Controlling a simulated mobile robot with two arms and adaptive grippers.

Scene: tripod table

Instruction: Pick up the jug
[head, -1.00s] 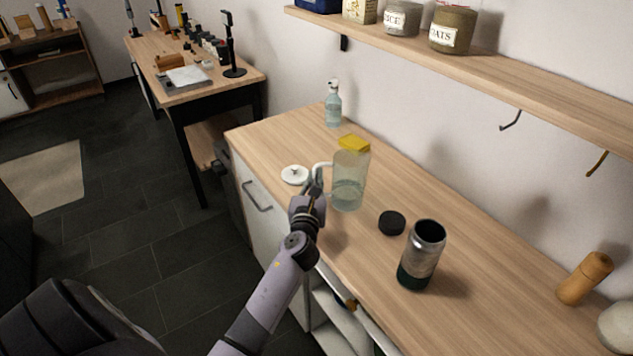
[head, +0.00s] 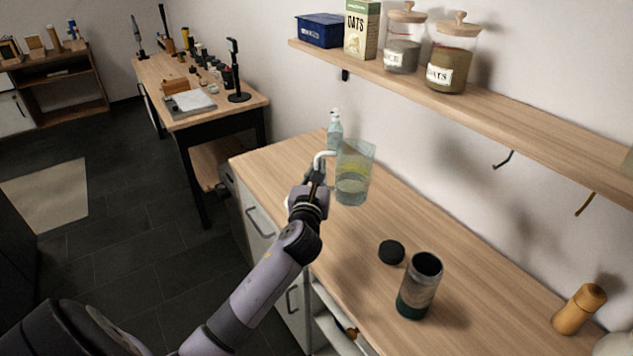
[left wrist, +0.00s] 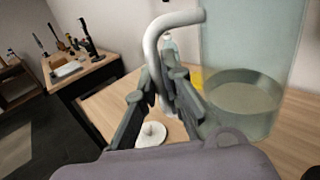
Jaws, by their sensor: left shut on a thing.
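The jug (head: 354,178) is a clear, greenish vessel with a white handle and some liquid low inside. In the head view it is held up over the counter, slightly tilted. My left gripper (head: 318,176) is shut on its handle, at the jug's left side. In the left wrist view the two fingers of the left gripper (left wrist: 166,92) are around the white handle, and the jug (left wrist: 245,95) fills the right side. My right gripper is not in view.
The wooden counter (head: 450,285) holds an open steel flask (head: 420,287), a black lid (head: 391,252), a wooden mill (head: 579,309) and a soap bottle (head: 334,132). A white lid (left wrist: 151,134) lies below the gripper. A shelf (head: 480,105) with jars runs along the wall above.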

